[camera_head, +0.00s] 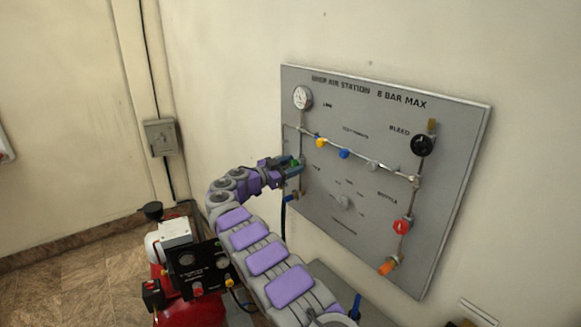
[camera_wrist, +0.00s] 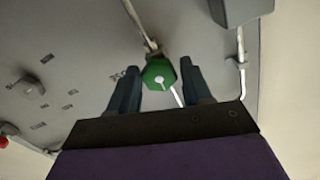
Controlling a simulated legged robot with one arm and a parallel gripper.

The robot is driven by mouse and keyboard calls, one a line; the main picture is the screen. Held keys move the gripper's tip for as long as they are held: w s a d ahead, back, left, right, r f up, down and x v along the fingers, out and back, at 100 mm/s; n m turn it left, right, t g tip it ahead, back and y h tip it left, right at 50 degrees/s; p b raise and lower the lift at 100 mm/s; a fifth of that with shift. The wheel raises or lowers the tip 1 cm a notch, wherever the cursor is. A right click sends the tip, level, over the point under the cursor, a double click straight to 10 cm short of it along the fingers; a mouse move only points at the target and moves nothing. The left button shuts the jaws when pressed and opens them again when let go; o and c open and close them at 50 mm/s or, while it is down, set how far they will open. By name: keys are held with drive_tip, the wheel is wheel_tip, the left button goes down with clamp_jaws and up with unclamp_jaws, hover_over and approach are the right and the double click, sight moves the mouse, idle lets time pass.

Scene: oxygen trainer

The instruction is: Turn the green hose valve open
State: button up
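The green hose valve (camera_head: 296,162) is on the left side of the grey wall panel (camera_head: 330,215), on a thin pipe. In the wrist view it is a green faceted knob (camera_wrist: 158,73) with a white mark on its face. My gripper (camera_head: 290,168) is at the valve, its fingers pointing to the panel. In the wrist view my gripper (camera_wrist: 159,80) is open, with one dark finger on either side of the knob. A small gap shows on the left; on the right the finger is very close, and I cannot tell whether it touches.
The panel also carries a gauge (camera_head: 302,97), yellow (camera_head: 321,143) and blue (camera_head: 344,153) knobs, a black bleed knob (camera_head: 422,145) and a red knob (camera_head: 401,227). A red compressor (camera_head: 190,310) stands below left. A grey box (camera_head: 160,137) is on the wall.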

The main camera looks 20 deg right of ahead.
drive_tip(key=c, duration=0.7)
